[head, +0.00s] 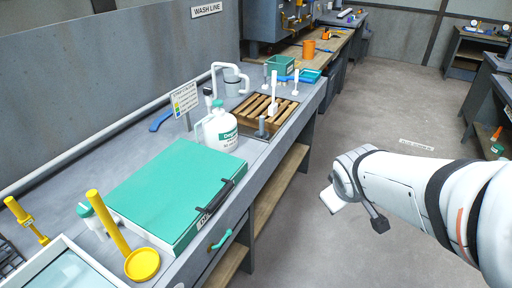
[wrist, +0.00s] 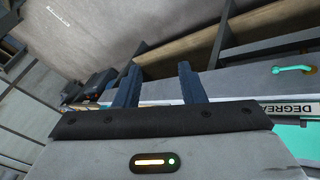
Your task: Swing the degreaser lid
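The green degreaser lid (head: 155,190) lies flat and closed on its tank on the bench in the head view. In the wrist view, a green part of the tank (wrist: 298,136) and the label (wrist: 292,107) show at the right edge, partly hidden by my gripper body. My gripper (wrist: 157,68) has two dark fingers standing apart with nothing between them. In the head view my arm is over the aisle, to the right of the lid and apart from it.
A white degreaser jug (head: 221,131) and a sign (head: 185,98) stand behind the lid. A teal hook-like handle (head: 221,240) is on the bench front. A slatted rack (head: 266,109) lies beyond. The aisle floor (head: 375,115) is clear.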

